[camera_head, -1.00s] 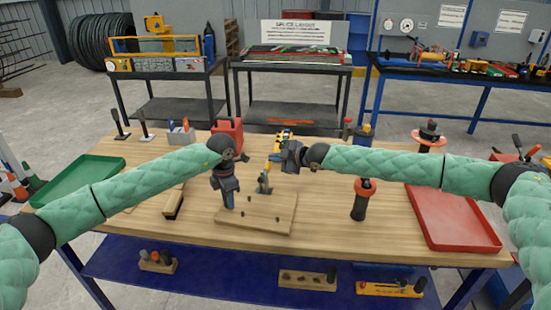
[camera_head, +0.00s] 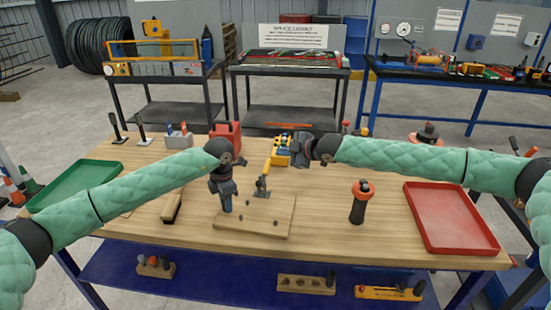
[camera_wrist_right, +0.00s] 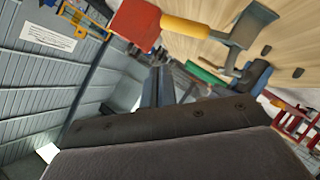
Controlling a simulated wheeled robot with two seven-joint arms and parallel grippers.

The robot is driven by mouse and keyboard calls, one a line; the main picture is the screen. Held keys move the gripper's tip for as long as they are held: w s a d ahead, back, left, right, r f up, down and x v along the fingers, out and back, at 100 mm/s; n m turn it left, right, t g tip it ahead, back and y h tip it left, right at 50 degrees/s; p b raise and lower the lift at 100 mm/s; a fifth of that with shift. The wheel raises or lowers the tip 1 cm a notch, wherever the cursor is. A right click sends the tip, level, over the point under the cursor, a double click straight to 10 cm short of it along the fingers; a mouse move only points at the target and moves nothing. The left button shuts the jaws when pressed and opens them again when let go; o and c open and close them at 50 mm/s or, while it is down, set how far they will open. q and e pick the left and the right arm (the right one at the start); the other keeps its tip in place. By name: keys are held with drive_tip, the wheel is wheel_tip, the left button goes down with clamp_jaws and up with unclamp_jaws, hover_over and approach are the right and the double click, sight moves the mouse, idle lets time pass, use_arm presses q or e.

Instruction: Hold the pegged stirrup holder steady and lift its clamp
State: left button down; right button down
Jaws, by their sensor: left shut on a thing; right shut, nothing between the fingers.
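The pegged stirrup holder (camera_head: 262,222) is a light wooden board with small dark pegs, lying flat on the workbench. Its grey clamp (camera_head: 262,187) with a yellow handle (camera_head: 268,165) stands upright at the board's back. The yellow handle (camera_wrist_right: 186,28) and grey clamp (camera_wrist_right: 250,24) also show in the right wrist view. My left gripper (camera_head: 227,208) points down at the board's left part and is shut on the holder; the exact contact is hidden. My right gripper (camera_head: 296,150) is shut and empty, right of the handle and apart from it.
A yellow-and-blue item (camera_head: 281,152) stands behind the handle, and a red container (camera_head: 226,134) behind my left gripper. An orange-and-black tool (camera_head: 359,203) stands to the right. A green tray (camera_head: 75,186) and a red tray (camera_head: 448,218) flank the bench. The front middle is clear.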

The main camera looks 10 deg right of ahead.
drive_tip(key=s+d+r, duration=0.2)
drive_tip(key=d+r, duration=0.1)
drive_tip(key=d, duration=0.1)
drive_tip(key=shift+s+d+r, duration=0.35)
drive_tip(key=shift+s+d, duration=0.05)
use_arm(q)
drive_tip(key=c, duration=1)
unclamp_jaws()
